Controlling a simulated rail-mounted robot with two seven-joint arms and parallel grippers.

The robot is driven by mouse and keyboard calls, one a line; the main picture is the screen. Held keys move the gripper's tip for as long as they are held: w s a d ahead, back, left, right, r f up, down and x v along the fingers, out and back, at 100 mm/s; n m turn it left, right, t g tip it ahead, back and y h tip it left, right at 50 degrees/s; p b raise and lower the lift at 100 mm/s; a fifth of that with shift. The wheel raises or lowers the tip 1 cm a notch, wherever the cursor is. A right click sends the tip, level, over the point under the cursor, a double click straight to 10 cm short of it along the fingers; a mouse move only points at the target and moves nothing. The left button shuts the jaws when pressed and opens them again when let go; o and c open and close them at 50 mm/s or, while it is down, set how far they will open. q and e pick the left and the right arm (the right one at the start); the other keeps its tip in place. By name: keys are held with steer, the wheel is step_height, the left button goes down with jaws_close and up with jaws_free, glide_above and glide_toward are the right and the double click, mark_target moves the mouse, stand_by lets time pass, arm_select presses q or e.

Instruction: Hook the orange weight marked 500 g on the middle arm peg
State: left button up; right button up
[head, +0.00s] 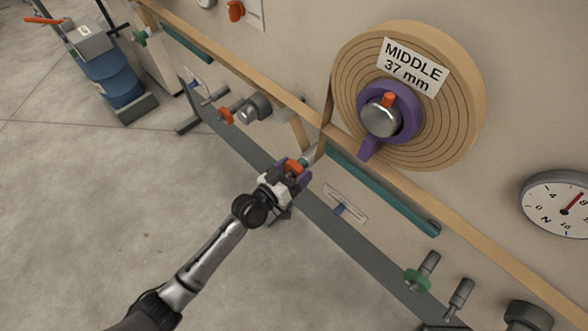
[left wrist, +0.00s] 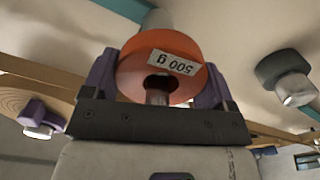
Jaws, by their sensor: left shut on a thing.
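The orange weight (left wrist: 212,50) fills the middle of the left wrist view, its white "500 g" label upside down. My left gripper (left wrist: 160,88) is shut on it, a purple finger at each side. A metal rod end shows in the weight's dark opening; I cannot tell whether it is part of the weight or a peg. A pale grey cylinder (left wrist: 158,19) stands right behind the weight; whether they touch is unclear. In the head view my left gripper (head: 291,172) holds the weight (head: 293,165) below the spool marked "MIDDLE 37 mm" (head: 455,100). My right gripper is out of view.
A long wooden rail (head: 235,65) runs along the wall, with a teal bar (head: 385,188) under it. Grey cylinders, one with a green ring (head: 417,279), stick out at lower right. A dial (head: 560,205) hangs at right. The floor at left is open before a blue drum (head: 112,80).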

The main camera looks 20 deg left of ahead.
arm_select(q)
steer(key=shift+f+b, duration=1.6)
steer(key=shift+f, duration=0.5)
steer(key=o, duration=1.5)
steer(key=p+v, duration=0.3)
steer(key=v, duration=1)
steer(key=shift+s+a, duration=0.15)
steer(key=shift+s, duration=0.2)
